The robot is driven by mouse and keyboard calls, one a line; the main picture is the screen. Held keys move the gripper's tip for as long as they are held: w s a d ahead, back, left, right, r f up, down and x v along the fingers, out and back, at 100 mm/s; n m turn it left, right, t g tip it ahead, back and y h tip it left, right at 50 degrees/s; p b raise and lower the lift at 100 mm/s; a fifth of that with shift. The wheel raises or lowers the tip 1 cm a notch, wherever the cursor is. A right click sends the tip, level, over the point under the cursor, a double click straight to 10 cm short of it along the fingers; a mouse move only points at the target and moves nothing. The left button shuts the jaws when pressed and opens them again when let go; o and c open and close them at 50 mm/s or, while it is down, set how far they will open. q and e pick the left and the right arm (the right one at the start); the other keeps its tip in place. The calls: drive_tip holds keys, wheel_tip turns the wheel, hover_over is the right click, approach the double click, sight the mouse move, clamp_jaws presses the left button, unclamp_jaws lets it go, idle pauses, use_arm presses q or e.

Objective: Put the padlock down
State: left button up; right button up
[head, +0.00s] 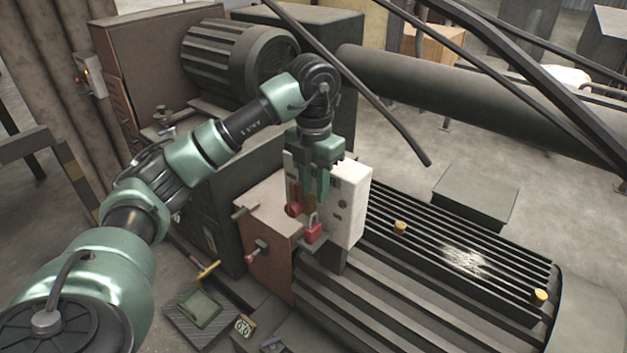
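The padlock (312,234) is small and red with a grey shackle. It shows in front of the pale control box, near the top edge of the brown cabinet. My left gripper (314,201) points down from above, with its green fingertips just over the shackle. The fingers and shackle are too small and close to tell whether they touch or whether the gripper grips it. What bears the padlock from below is also unclear. My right gripper is not in view.
The white control box (355,200) with a red knob (293,209) stands close beside the fingers. The brown cabinet (268,270) has levers on its front. A slatted machine bed (420,290) with yellow knobs lies to the right. Dark bars cross the upper right.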

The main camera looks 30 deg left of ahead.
use_arm(q)
wheel_tip(320, 180, up, 4)
drive_tip(key=shift+r, duration=0.1)
